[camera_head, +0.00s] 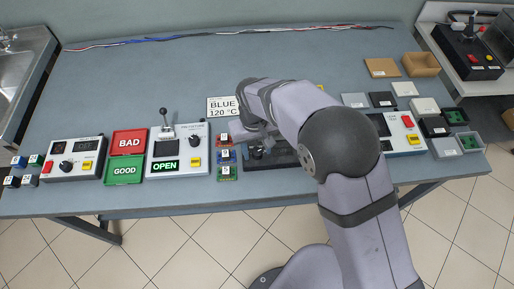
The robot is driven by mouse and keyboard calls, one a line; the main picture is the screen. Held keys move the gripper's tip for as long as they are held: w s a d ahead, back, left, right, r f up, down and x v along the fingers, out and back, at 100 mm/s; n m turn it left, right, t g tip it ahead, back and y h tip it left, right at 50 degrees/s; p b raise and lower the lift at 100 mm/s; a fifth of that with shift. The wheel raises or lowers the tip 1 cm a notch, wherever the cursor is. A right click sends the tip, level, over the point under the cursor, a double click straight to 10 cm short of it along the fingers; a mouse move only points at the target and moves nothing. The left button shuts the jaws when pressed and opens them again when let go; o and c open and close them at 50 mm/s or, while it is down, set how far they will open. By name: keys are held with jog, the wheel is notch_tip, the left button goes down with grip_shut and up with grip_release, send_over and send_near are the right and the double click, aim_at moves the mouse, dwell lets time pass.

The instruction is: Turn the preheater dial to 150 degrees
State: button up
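Several devices with dials stand along the table, and their small labels are too small for me to tell which is the preheater. A white control box (88,167) at the left has a black dial (66,166). A second white box (172,165) has a lever, a dark dial and a green "OPEN" display. A dark unit (258,166) lies under my arm, mostly covered. Another white box (408,142) at the right is partly hidden by my arm. My gripper (246,138) is over the table near the dark unit; its fingers are not clear.
A card (223,106) reads "BLUE 120 °C". Red "BAD" (129,142) and green "GOOD" (123,171) trays sit between the left boxes. Small colored blocks (223,155) stand left of my gripper. Trays and boxes (422,64) fill the right side.

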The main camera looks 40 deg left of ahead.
aim_at(256, 154)
jog(key=shift+s+r+b, duration=0.15)
jog(key=shift+r+b, duration=0.8)
jog(key=shift+r, duration=2.75)
jog(key=shift+a, duration=0.35)
jog(key=f, duration=0.2)
jog(key=d+n, duration=0.1)
jog(key=shift+s+f, duration=0.25)
jog(key=shift+f, duration=0.15)
jog(key=shift+n+g, duration=0.3)
jog(key=shift+g, duration=0.1)
jog(key=s+d+f, duration=0.2)
jog(key=d, duration=0.1)
jog(key=d+f, duration=0.2)
jog(key=shift+s+f, duration=0.1)
jog(key=shift+s, duration=0.3)
jog(key=s+d+r+m+g, duration=0.2)
jog(key=d+m, duration=0.5)
jog(key=d, duration=2.2)
jog(key=w+d+r+m+t, duration=0.2)
jog(key=w+d+r+m, duration=0.2)
jog(key=d, duration=0.5)
jog(key=shift+w+m, duration=0.4)
jog(key=shift+m, duration=0.4)
